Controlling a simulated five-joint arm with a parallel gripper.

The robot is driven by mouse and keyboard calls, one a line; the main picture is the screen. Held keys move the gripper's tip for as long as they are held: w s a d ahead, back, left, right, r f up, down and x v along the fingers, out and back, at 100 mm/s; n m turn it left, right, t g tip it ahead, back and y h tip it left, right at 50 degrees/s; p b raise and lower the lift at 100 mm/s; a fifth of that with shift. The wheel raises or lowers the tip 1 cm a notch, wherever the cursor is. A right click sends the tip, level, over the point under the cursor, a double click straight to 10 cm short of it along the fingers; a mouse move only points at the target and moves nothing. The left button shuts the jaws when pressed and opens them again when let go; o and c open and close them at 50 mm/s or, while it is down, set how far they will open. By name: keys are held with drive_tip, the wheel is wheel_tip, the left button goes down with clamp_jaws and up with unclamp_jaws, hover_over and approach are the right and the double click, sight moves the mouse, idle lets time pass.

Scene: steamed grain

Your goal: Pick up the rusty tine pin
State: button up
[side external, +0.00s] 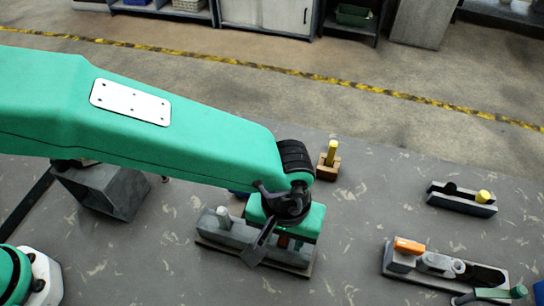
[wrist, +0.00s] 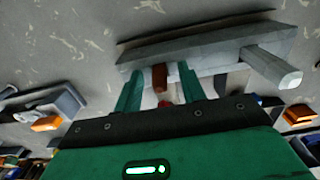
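The rusty tine pin (wrist: 160,77) is a short brown block-like piece in the wrist view, against the side of a grey holder block (wrist: 220,50). My gripper (wrist: 161,70) has its two green fingers apart, one on each side of the pin, with gaps between. A small red piece (wrist: 164,104) shows nearer the palm; what it belongs to is unclear. In the side view my gripper is low over the right part of the grey holder block (side external: 232,235) and hides much of it. A dark red bit (side external: 283,241) shows there under the gripper.
A pale grey peg (side external: 223,216) stands on the holder's left end. A wooden block with a yellow peg (side external: 332,152) stands just behind. At the right are a dark holder with a yellow knob (side external: 483,196) and a grey tray with an orange block (side external: 409,246).

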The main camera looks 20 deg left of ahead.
clamp_jaws()
drive_tip(key=shift+r, duration=0.75)
drive_tip(key=r, duration=0.5)
drive_tip(key=shift+s+a+r, duration=0.2)
drive_tip(key=shift+a+r, duration=0.1)
drive_tip(key=shift+a, duration=0.05)
drive_tip(key=s+a, duration=0.4)
drive_tip(key=a, duration=0.3)
drive_tip(key=s+a, duration=0.4)
drive_tip(key=a, duration=0.4)
drive_tip(key=shift+s, duration=0.2)
